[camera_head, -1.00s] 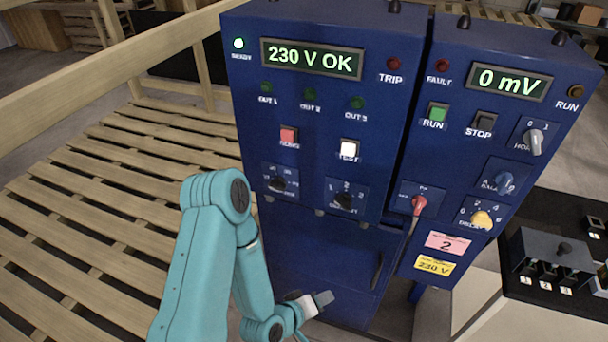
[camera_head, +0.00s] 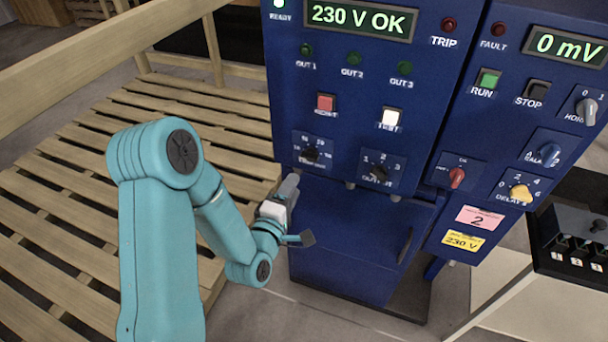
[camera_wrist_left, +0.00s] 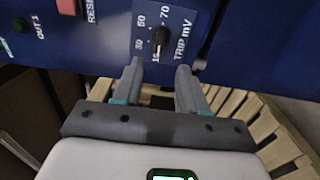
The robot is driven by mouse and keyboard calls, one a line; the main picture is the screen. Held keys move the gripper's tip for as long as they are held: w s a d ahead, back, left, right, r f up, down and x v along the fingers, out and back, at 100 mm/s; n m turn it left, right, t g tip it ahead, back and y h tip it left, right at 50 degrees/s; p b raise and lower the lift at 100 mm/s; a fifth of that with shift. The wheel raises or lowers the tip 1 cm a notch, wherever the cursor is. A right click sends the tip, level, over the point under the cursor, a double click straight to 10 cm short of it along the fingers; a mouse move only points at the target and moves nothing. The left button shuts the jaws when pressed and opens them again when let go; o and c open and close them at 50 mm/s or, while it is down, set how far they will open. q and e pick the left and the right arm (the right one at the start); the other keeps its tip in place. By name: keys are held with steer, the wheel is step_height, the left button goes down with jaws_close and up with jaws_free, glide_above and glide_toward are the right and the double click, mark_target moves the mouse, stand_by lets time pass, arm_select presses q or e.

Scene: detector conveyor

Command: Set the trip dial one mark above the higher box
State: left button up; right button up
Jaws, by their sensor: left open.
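The trip dial (camera_head: 311,154) is a black knob on a small blue plate at the lower left of the left cabinet's front. In the left wrist view the dial (camera_wrist_left: 160,38) is marked TRIP mV with 30, 50 and 70 readable; its exact setting is unclear. My left gripper (camera_head: 297,212) is open and empty, a little below the dial in the head view. In the left wrist view its fingers (camera_wrist_left: 158,72) are spread, with the dial just beyond the gap, apart from it. No boxes to be measured are in view. My right gripper is not in view.
A similar output dial (camera_head: 379,173), a red reset button (camera_head: 325,104) and a white test button (camera_head: 390,119) are close by. The right cabinet's display (camera_head: 568,46) reads 0 mV. A wooden railing (camera_head: 130,40) and slatted platform (camera_head: 80,200) lie to the left.

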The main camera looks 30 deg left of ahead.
mark_target(308, 160)
arm_select(q)
steer(key=b+x, duration=0.2)
steer(key=x, duration=0.7)
steer(key=shift+w+a+b, duration=0.15)
steer(key=shift+w+b, duration=0.05)
steer(key=shift+b, duration=0.2)
steer(key=shift+w+r, duration=0.1)
steer(key=shift+w, duration=0.25)
steer(key=shift+w+a, duration=0.1)
steer(key=shift+w, duration=0.1)
steer(key=c, duration=0.7)
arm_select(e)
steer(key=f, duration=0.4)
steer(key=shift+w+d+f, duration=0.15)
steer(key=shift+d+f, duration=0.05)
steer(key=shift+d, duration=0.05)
